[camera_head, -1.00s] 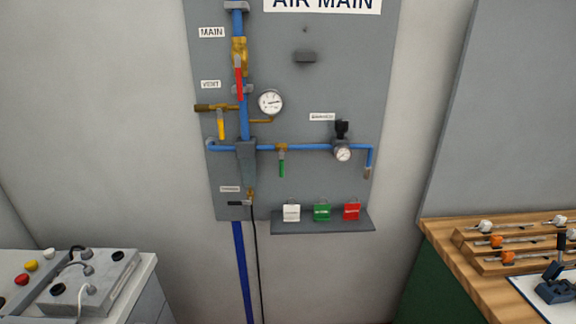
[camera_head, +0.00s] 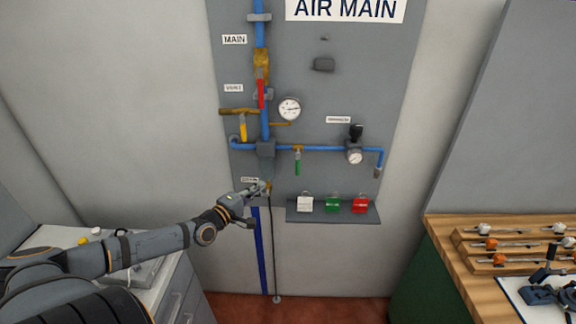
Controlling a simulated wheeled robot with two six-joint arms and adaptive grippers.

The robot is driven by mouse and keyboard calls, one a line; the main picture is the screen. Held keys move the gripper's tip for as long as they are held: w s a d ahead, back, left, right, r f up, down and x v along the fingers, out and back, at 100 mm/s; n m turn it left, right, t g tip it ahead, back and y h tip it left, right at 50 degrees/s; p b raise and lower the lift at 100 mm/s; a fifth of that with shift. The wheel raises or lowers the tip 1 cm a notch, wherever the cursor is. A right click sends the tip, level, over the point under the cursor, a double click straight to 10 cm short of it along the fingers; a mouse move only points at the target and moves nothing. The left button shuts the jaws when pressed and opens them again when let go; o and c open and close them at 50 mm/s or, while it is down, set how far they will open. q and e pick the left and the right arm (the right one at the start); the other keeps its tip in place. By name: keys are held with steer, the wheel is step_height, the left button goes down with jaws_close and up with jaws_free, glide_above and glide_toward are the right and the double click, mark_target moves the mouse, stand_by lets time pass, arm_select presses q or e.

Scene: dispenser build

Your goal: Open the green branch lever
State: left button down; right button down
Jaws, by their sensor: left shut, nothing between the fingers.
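The green branch lever (camera_head: 297,167) hangs straight down from a brass valve on the horizontal blue pipe (camera_head: 322,149), in the middle of the grey AIR MAIN panel. My left gripper (camera_head: 262,187) is shut and empty. It is below and to the left of the green lever, near the bottom of the vertical pipe, in front of the drain fitting there. It looks clear of the green lever. Whether it touches the fitting behind it I cannot tell. My right gripper is not in view.
A red lever (camera_head: 261,94) and a yellow lever (camera_head: 243,127) hang at the upper left. A gauge (camera_head: 290,109) and a regulator (camera_head: 355,150) sit nearby. A shelf (camera_head: 333,215) holds white, green and red tags below. A wooden bench (camera_head: 440,236) stands right.

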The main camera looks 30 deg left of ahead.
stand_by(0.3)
arm_select(q)
steer(key=b, duration=0.6)
glide_toward(298, 163)
steer(key=w+a+f, duration=0.3)
steer(key=a, duration=0.2)
steer(key=w+d, duration=0.1)
steer(key=w+d+p, duration=0.1)
steer(key=w+d, duration=0.1)
steer(key=shift+w+d+r+p, duration=0.1)
steer(key=shift+w+r+p, duration=0.15)
steer(key=shift+w+p, duration=0.15)
steer(key=shift+f, duration=0.1)
